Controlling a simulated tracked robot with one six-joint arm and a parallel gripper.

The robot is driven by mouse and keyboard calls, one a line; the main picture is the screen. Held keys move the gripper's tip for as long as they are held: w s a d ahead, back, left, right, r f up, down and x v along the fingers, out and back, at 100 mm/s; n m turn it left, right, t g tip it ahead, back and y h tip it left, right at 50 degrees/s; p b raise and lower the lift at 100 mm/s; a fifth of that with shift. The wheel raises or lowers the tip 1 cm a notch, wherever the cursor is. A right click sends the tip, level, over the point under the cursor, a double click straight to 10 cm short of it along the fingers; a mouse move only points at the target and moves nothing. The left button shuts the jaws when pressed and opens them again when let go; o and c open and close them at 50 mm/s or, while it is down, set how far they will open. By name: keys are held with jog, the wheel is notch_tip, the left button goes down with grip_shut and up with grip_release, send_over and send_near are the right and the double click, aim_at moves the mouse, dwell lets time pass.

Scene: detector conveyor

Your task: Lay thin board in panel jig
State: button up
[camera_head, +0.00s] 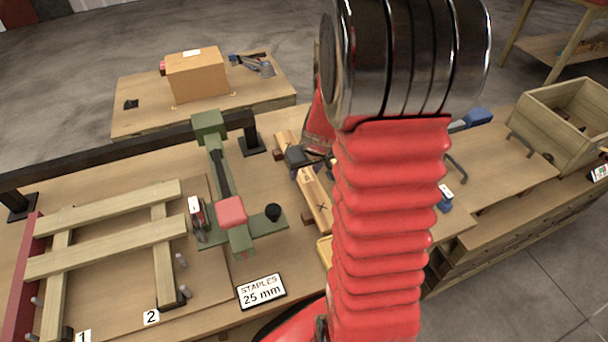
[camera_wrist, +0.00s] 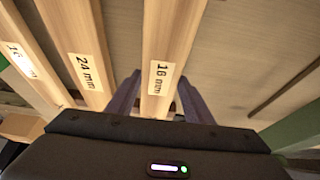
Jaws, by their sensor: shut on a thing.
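In the wrist view my gripper (camera_wrist: 157,92) is shut on a pale board labelled 16 mm (camera_wrist: 166,40), with one finger on each long side. In the head view my gripper (camera_head: 302,158) is partly hidden by my arm, over a wooden piece marked with an X (camera_head: 318,207). The panel jig (camera_head: 112,282) is at the left, with a red fence (camera_head: 18,285). Pale wooden slats (camera_head: 115,243) lie crossed in it. Beside the held board in the wrist view are a board labelled 24 mm (camera_wrist: 72,30) and another whose label is hard to read (camera_wrist: 28,62).
A green tool with a red block (camera_head: 231,210) stands between the jig and my gripper. A dark rail (camera_head: 100,158) runs behind the jig. A STAPLES 25 mm sign (camera_head: 261,290) is at the bench front. A wooden crate (camera_head: 562,135) is at the right.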

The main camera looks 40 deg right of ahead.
aim_at(306, 175)
jog(key=shift+c, duration=1.4)
notch_tip(306, 175, up, 10)
jog(key=shift+s, duration=0.1)
dwell(0.4)
